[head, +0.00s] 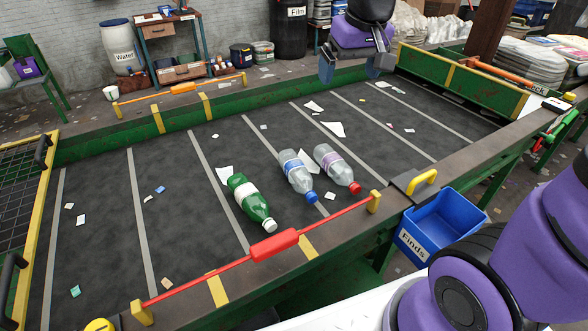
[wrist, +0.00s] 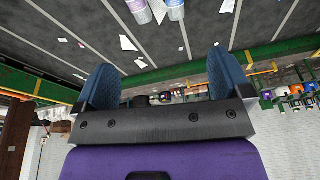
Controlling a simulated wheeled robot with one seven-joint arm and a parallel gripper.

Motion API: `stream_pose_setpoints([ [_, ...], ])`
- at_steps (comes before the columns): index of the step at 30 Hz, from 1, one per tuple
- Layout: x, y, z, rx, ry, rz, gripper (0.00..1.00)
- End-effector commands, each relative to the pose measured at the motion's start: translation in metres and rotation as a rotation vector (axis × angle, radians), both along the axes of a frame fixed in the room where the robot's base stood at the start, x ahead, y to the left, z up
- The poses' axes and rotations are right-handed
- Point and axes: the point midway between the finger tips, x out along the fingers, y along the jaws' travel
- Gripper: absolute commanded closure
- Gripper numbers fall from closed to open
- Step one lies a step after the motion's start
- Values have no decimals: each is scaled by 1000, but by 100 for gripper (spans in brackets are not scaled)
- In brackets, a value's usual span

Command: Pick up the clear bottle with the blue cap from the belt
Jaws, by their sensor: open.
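The clear bottle with the blue cap (head: 297,173) lies on the dark belt (head: 100,230) in the head view, its cap toward the near edge. It lies between a green bottle with a white cap (head: 250,201) and a clear bottle with a red cap (head: 335,167). My gripper (head: 350,68) is open and empty near the belt's far edge, well apart from the bottles. In the wrist view my gripper (wrist: 162,88) shows its two blue fingers spread. Parts of two bottles show at the top of that view, cut off by the frame.
A red bar (head: 274,245) runs along the belt's near edge, close to the bottle caps. A blue "Finds" bin (head: 440,228) stands beyond that edge. Paper scraps lie scattered on the belt. A green-walled chute (head: 470,80) is at the right end.

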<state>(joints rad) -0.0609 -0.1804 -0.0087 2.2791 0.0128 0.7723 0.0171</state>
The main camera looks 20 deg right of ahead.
Motion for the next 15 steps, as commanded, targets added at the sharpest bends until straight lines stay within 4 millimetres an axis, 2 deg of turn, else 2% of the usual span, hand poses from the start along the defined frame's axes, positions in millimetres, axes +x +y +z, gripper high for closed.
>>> stream_pose_setpoints([
  [3,30,6,-22,-1,38,6,4],
  [8,67,13,-54,-3,79,12,4],
  [15,116,25,-113,-9,140,21,4],
])
